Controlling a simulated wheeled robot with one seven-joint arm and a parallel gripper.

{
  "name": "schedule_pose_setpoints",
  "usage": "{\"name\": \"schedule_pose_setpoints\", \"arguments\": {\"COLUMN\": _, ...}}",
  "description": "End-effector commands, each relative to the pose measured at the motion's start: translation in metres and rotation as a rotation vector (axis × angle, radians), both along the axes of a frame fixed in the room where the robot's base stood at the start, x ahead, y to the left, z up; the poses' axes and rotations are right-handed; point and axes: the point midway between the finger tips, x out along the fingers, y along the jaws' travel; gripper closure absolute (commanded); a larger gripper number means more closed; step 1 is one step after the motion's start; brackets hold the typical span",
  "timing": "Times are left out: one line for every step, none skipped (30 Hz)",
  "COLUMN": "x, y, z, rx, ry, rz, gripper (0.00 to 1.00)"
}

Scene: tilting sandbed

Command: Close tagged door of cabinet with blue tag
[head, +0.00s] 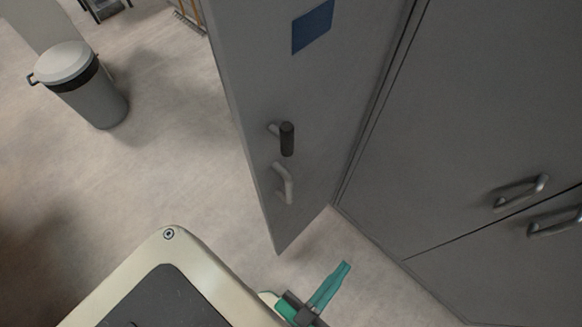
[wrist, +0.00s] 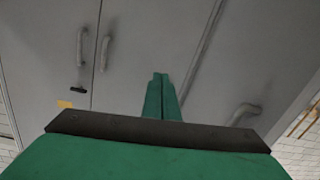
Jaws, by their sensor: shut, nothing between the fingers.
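The grey cabinet door (head: 250,80) with a blue tag (head: 312,27) stands open, angled out from the cabinet front at the right. It carries a dark handle (head: 287,138) and a pale curved handle (head: 285,185) near its free edge. My green gripper (head: 344,268) is at the bottom of the head view, right of the door's lower corner, with a visible gap in the picture. In the wrist view my gripper (wrist: 160,78) has its fingertips together and empty, pointing at grey panels. Whether it touches any panel cannot be told.
Closed cabinet fronts (head: 480,110) with metal handles (head: 520,193) fill the right. A lidded bin (head: 85,85) stands at the upper left on open floor (head: 175,150). The wrist view shows more handles (wrist: 104,53) and a small orange tag (wrist: 65,104).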

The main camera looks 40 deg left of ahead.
Motion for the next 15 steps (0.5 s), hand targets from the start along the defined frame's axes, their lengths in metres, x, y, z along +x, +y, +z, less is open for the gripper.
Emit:
{"name": "schedule_pose_setpoints", "arguments": {"x": 0.015, "y": -0.003, "z": 0.019, "rx": -0.07, "ry": -0.094, "rz": -0.001, "gripper": 1.0}}
{"name": "schedule_pose_setpoints", "arguments": {"x": 0.022, "y": -0.003, "z": 0.031, "rx": -0.119, "ry": -0.154, "rz": 0.001, "gripper": 1.0}}
{"name": "schedule_pose_setpoints", "arguments": {"x": 0.031, "y": -0.003, "z": 0.048, "rx": -0.189, "ry": -0.238, "rz": 0.001, "gripper": 1.0}}
{"name": "schedule_pose_setpoints", "arguments": {"x": 0.037, "y": -0.003, "z": 0.062, "rx": -0.244, "ry": -0.302, "rz": 0.0, "gripper": 1.0}}
{"name": "schedule_pose_setpoints", "arguments": {"x": 0.041, "y": -0.002, "z": 0.075, "rx": -0.299, "ry": -0.367, "rz": 0.0, "gripper": 1.0}}
{"name": "schedule_pose_setpoints", "arguments": {"x": 0.047, "y": 0.001, "z": 0.091, "rx": -0.375, "ry": -0.45, "rz": -0.001, "gripper": 1.0}}
{"name": "schedule_pose_setpoints", "arguments": {"x": 0.05, "y": 0.003, "z": 0.103, "rx": -0.433, "ry": -0.512, "rz": -0.003, "gripper": 1.0}}
{"name": "schedule_pose_setpoints", "arguments": {"x": 0.052, "y": 0.005, "z": 0.114, "rx": -0.489, "ry": -0.571, "rz": -0.005, "gripper": 1.0}}
{"name": "schedule_pose_setpoints", "arguments": {"x": 0.054, "y": 0.01, "z": 0.128, "rx": -0.565, "ry": -0.653, "rz": -0.008, "gripper": 1.0}}
{"name": "schedule_pose_setpoints", "arguments": {"x": 0.055, "y": 0.014, "z": 0.138, "rx": -0.623, "ry": -0.712, "rz": -0.011, "gripper": 1.0}}
{"name": "schedule_pose_setpoints", "arguments": {"x": 0.056, "y": 0.018, "z": 0.147, "rx": -0.681, "ry": -0.771, "rz": -0.012, "gripper": 1.0}}
{"name": "schedule_pose_setpoints", "arguments": {"x": 0.056, "y": 0.023, "z": 0.157, "rx": -0.758, "ry": -0.848, "rz": -0.016, "gripper": 1.0}}
{"name": "schedule_pose_setpoints", "arguments": {"x": 0.056, "y": 0.028, "z": 0.164, "rx": -0.817, "ry": -0.905, "rz": -0.018, "gripper": 1.0}}
{"name": "schedule_pose_setpoints", "arguments": {"x": 0.055, "y": 0.033, "z": 0.17, "rx": -0.875, "ry": -0.96, "rz": -0.021, "gripper": 1.0}}
{"name": "schedule_pose_setpoints", "arguments": {"x": 0.054, "y": 0.04, "z": 0.177, "rx": -0.952, "ry": -1.034, "rz": -0.023, "gripper": 1.0}}
